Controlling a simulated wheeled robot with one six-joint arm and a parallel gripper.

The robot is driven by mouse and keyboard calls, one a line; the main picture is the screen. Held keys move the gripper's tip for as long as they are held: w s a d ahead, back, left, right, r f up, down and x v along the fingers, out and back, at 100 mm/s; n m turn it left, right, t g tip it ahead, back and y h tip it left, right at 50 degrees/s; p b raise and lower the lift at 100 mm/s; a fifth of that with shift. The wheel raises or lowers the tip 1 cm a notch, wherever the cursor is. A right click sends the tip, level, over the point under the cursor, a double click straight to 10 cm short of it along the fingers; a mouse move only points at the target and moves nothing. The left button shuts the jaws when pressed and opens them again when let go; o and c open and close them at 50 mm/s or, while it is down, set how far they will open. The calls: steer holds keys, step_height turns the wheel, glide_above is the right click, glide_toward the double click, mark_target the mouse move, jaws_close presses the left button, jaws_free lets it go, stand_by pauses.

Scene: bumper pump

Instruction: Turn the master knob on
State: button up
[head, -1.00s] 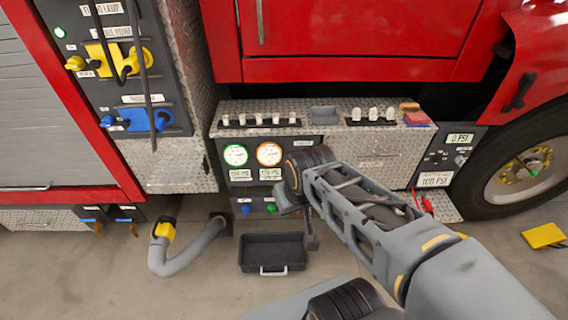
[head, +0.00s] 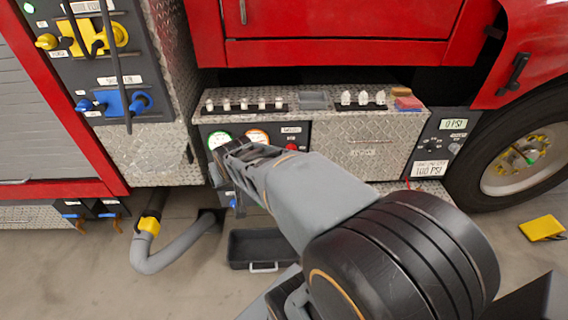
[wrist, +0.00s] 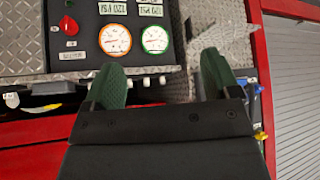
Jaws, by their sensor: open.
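A red knob (wrist: 70,27) sits on the black gauge panel (wrist: 90,10), at the upper left of the wrist view. A small label beside it is too small to read with certainty, so I cannot confirm that it is the master knob. In the head view the red knob (head: 291,147) shows just right of my arm. My gripper (wrist: 162,76) is open and empty, its two green fingers spread apart. It is beside the knob, nearer the two gauges, and apart from the knob. In the head view my forearm covers part of the panel.
Two round gauges, one orange-ringed (wrist: 115,40) and one green-ringed (wrist: 154,39), adjoin the knob. A black tray (head: 262,250) and a grey hose (head: 165,255) lie on the floor. A pressure panel (head: 437,145) stands right.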

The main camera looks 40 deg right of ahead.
steer(key=w+d+f+m+t+h+b, duration=0.25)
steer(key=d+f+b, duration=0.25)
steer(key=d+f, duration=0.25)
steer(key=w+d+f+m+t+h+b, duration=0.1)
steer(key=w+d+f+h+b, duration=0.1)
steer(key=w+d+f+b, duration=0.45)
steer(key=s+d+f+m+t+h+b, duration=0.2)
steer(key=d+f+b, duration=0.3)
steer(key=d, duration=0.4)
steer(key=s+d+f+m+t+h+b, duration=0.2)
steer(key=s+d+f+b, duration=0.15)
steer(key=d+f, duration=0.35)
steer(key=shift+n, duration=0.25)
steer(key=b+x, duration=0.1)
steer(key=x, duration=0.3)
steer(key=r+b+x, duration=0.1)
steer(key=x, duration=0.4)
steer(key=b+x, duration=0.1)
steer(key=x, duration=0.4)
steer(key=shift+d+r, duration=0.25)
steer(key=shift+r, duration=0.05)
steer(key=shift+d, duration=0.1)
steer(key=c, duration=0.9)
